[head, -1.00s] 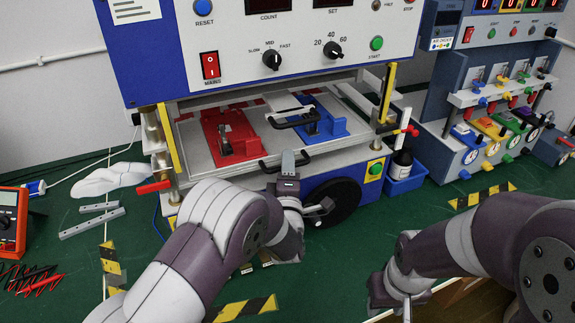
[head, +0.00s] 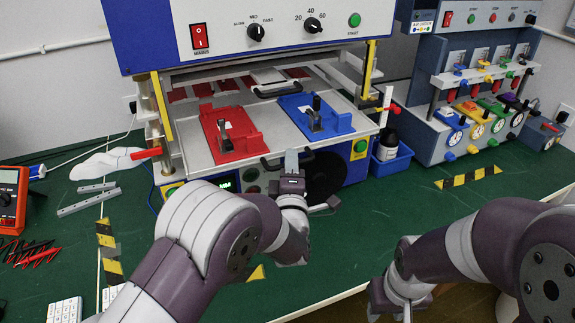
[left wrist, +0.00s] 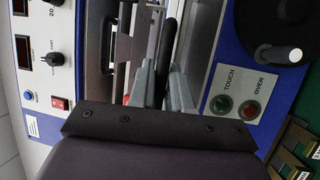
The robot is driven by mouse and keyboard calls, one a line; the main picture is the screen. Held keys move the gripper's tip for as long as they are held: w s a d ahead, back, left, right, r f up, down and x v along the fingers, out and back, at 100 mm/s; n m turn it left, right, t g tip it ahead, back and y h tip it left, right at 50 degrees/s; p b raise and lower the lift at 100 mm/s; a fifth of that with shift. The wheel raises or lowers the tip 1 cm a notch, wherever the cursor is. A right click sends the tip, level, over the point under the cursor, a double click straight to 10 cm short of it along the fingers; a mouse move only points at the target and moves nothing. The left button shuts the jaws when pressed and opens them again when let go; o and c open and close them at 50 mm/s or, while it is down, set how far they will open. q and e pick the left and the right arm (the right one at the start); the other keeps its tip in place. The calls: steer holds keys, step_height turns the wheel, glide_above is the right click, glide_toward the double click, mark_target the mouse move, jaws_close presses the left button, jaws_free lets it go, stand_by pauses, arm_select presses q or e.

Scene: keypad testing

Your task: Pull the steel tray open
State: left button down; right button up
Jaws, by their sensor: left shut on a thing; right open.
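The steel tray (head: 275,133) sticks out of the front of the blue and white machine (head: 276,58). It carries a red fixture (head: 238,137) on the left and a blue fixture (head: 326,122) on the right, each with a black clamp. A black handle (head: 268,163) runs along its front edge, partly hidden by my left gripper (head: 291,160). The left gripper is shut on this handle; the left wrist view shows its grey fingers (left wrist: 160,88) around the dark bar. My right gripper (head: 400,303) is open and empty at the lower right, away from the tray.
Yellow guide posts (head: 369,70) flank the tray opening. A red-tipped lever (head: 391,108) and a blue bin (head: 390,162) stand at its right. A white glove (head: 104,164), metal bars (head: 88,202) and a multimeter (head: 12,200) lie left. A gauge stand (head: 475,90) is further right.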

arm_select(q)
steer(key=s+d+b, duration=0.3)
steer(key=s+d, duration=0.1)
steer(key=s, duration=0.6)
arm_select(e)
step_height(320, 180, down, 4)
steer(key=shift+r, duration=0.1)
arm_select(q)
steer(key=shift+s+f, duration=0.1)
steer(key=c, duration=1.1)
jaws_free()
steer(key=shift+c, duration=0.2)
arm_select(e)
steer(key=shift+a, duration=0.1)
